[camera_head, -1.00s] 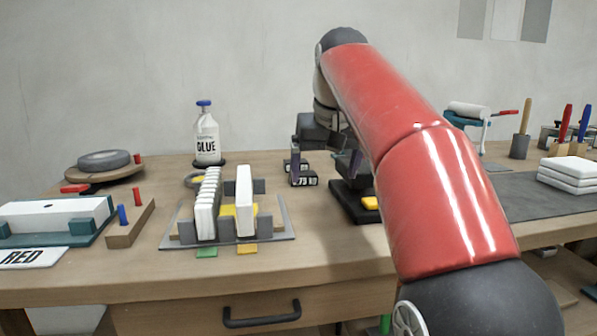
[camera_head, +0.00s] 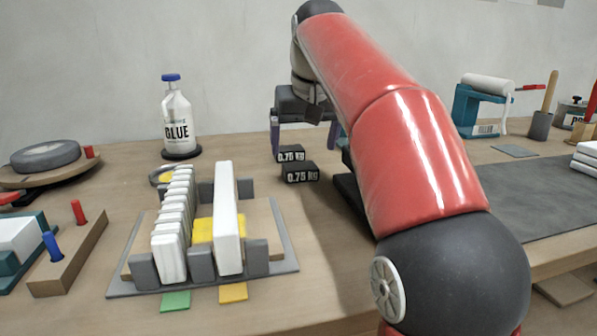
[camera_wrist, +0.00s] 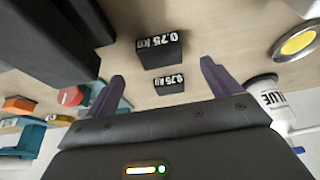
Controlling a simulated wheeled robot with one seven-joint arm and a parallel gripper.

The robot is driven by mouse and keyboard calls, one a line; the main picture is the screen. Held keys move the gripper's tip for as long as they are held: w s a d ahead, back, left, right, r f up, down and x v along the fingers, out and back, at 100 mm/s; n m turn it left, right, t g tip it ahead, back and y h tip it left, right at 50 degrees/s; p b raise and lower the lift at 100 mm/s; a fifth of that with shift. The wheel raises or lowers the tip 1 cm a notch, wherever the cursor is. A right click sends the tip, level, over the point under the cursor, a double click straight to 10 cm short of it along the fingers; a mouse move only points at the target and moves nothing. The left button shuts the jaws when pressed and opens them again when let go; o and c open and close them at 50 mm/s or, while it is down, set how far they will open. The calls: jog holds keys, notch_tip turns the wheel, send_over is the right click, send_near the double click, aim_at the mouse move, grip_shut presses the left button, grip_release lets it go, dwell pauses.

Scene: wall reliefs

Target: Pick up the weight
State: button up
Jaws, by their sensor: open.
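Two dark blocks marked 0.75 kg stand on the bench: a rear weight (camera_head: 290,154) and a front weight (camera_head: 300,173). Both also show in the wrist view, the front weight (camera_wrist: 160,52) higher in the picture and the rear weight (camera_wrist: 169,85) lower. My gripper (camera_head: 304,138) is open and empty, with its purple fingers pointing down around the rear weight in the head view. In the wrist view the rear weight appears between the fingertips (camera_wrist: 163,74). I cannot tell the exact height of the fingers above the bench. No finger visibly touches a weight.
A glue bottle (camera_head: 177,122) stands to the left, behind a rack (camera_head: 285,262) of white tiles. A dark stand (camera_head: 349,190), partly hidden by my arm, is close on the right. Bare bench lies in front of the weights.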

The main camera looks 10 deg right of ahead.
aim_at(300, 165)
jog(key=b+x, duration=0.1)
jog(key=x, duration=0.5)
jog(key=shift+w, duration=0.15)
jog(key=c, duration=1.6)
jog(key=shift+r, duration=0.1)
jog(key=shift+c, duration=0.2)
